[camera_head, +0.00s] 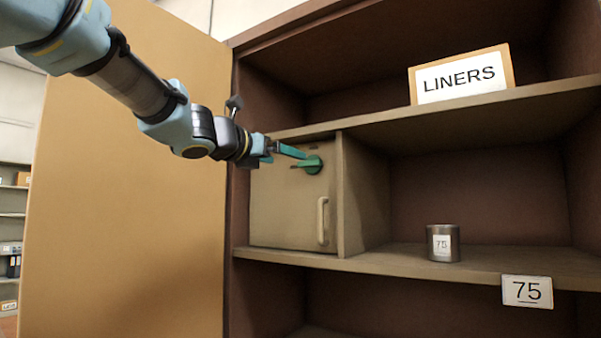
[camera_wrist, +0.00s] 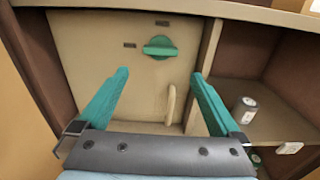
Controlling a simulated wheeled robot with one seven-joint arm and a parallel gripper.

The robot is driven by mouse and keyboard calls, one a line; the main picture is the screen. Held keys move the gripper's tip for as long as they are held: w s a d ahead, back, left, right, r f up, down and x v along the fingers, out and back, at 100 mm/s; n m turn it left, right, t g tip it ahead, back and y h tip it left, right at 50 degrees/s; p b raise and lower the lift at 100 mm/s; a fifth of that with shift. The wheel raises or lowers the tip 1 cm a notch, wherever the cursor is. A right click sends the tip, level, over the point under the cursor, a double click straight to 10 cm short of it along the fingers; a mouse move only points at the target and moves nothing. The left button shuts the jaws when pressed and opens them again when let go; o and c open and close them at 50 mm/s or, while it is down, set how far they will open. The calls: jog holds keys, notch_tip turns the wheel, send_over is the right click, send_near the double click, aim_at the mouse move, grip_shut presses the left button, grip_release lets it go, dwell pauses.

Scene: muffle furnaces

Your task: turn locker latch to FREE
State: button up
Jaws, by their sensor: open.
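The locker (camera_head: 285,205) is a small beige box with a door inside the cabinet. Its green latch (camera_head: 313,165) sits near the top of the door, and a pale upright handle (camera_head: 323,221) is below it. In the wrist view the latch (camera_wrist: 160,47) lies about level, with small dark marks to its left and above it. My gripper (camera_head: 290,157) is in front of the upper door. In the wrist view its green fingers (camera_wrist: 160,80) are wide apart with nothing between them, and the latch lies beyond them. I cannot tell the exact gap to the latch.
The cabinet door (camera_head: 130,170) stands open at left. A grey can (camera_head: 443,243) marked 75 stands on the shelf right of the locker. A LINERS sign (camera_head: 461,75) is above, and a 75 label (camera_head: 527,291) is on the shelf edge. The shelf beside the can is clear.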

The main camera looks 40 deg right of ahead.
aim_at(308, 163)
jog(key=p+x, duration=0.1)
jog(key=x, duration=0.4)
jog(key=p+x, duration=0.1)
jog(key=x, duration=0.4)
jog(key=shift+d+r+p, duration=0.25)
jog(key=shift+d+p, duration=0.05)
jog(key=shift+d, duration=0.1)
jog(key=shift+c, duration=0.4)
jog(key=c, duration=1.1)
